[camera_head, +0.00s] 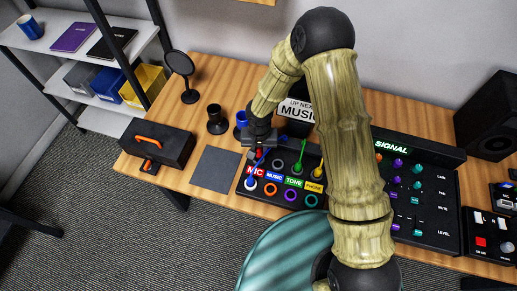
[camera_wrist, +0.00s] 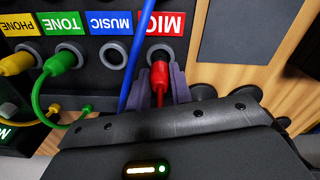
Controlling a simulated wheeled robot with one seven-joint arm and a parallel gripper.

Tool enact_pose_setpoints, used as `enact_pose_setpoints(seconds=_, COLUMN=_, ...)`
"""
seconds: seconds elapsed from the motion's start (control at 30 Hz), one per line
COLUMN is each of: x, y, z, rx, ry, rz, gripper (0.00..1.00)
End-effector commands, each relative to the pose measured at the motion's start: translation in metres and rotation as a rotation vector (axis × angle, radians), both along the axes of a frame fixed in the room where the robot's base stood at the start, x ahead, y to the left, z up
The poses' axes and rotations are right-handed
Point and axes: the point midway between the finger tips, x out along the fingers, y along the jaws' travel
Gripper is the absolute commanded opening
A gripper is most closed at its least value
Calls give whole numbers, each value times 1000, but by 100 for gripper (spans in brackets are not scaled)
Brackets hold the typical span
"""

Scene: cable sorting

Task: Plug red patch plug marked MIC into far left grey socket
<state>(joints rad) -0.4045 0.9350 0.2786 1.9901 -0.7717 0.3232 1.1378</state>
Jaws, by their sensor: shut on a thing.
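The red plug (camera_wrist: 158,76) is between the two fingers of my gripper (camera_wrist: 161,88), which is shut on it. In the wrist view, its front end meets the near edge of the far left grey socket (camera_wrist: 161,50), beside the red MIC label (camera_wrist: 166,22). I cannot tell whether the tip is inside. In the head view, my gripper (camera_head: 257,151) is over the back left of the patch panel (camera_head: 243,190), and a bit of the red plug (camera_head: 259,154) shows. Any marking on the plug is not readable.
A green plug (camera_wrist: 58,66) and a yellow plug (camera_wrist: 17,64) sit in the TONE and PHONE columns. The MUSIC grey socket (camera_wrist: 113,54) is empty. A blue cable (camera_wrist: 138,62) passes close beside my fingers.

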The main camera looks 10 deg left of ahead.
Motion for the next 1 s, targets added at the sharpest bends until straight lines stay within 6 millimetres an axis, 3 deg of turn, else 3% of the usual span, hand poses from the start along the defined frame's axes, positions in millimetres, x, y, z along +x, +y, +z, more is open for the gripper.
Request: enact_pose_setpoints(seconds=1.0, x=-2, y=1, z=-7, rx=0, ry=-1, rz=4, gripper=0)
